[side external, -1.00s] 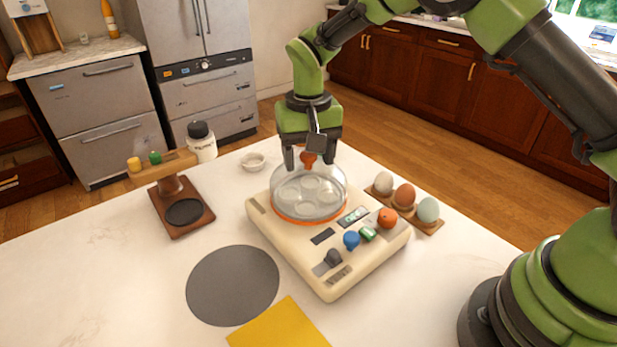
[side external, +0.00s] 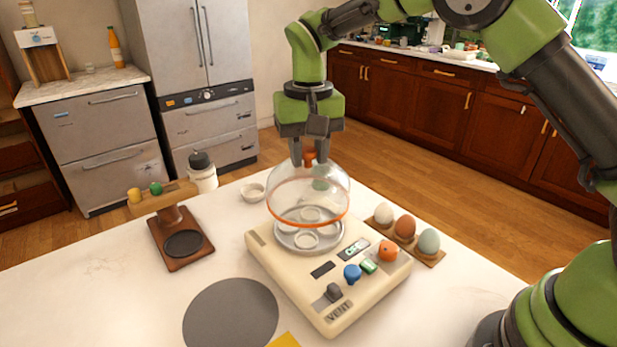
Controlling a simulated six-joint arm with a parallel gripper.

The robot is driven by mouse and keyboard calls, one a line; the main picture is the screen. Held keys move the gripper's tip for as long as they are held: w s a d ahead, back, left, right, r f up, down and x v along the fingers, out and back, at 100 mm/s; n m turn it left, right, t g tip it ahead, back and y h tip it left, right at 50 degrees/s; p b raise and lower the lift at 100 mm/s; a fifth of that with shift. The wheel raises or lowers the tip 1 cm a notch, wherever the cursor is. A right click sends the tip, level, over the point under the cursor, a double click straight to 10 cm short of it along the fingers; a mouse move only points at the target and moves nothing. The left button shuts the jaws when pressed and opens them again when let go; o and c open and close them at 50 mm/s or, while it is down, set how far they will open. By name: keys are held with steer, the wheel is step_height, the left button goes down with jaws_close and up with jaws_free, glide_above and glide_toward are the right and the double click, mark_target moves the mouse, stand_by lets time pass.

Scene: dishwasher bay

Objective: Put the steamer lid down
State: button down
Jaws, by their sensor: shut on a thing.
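The steamer lid (side external: 308,196) is a clear dome with an orange rim and an orange knob on top. My gripper (side external: 309,160) is shut on the knob and holds the lid in the air above the steamer. The cream steamer base (side external: 290,280) stands on the white counter, with a round grey tray (side external: 308,238) showing under the lid. A dark grey round mat (side external: 231,315) lies flat and bare on the counter, in front and to the left of the base.
Eggs in a wooden holder (side external: 418,240) stand right of the base. A wooden stand (side external: 180,230), a white bottle with a dark cap (side external: 202,172) and a small white bowl (side external: 253,192) stand to the left. A yellow sheet (side external: 285,341) lies at the front edge.

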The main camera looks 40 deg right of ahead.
step_height(320, 180, up, 3)
steer(key=shift+a+r, duration=0.1)
steer(key=s+a+f, duration=0.2)
steer(key=a, duration=0.7)
steer(key=s+a+f, duration=0.2)
steer(key=a+f, duration=0.1)
steer(key=a, duration=0.6)
steer(key=shift+a+f, duration=0.15)
steer(key=shift+f, duration=2.3)
steer(key=shift+a+f, duration=0.15)
steer(key=shift+f, duration=2.3)
steer(key=shift+f, duration=0.1)
steer(key=c, duration=0.8)
jaws_free()
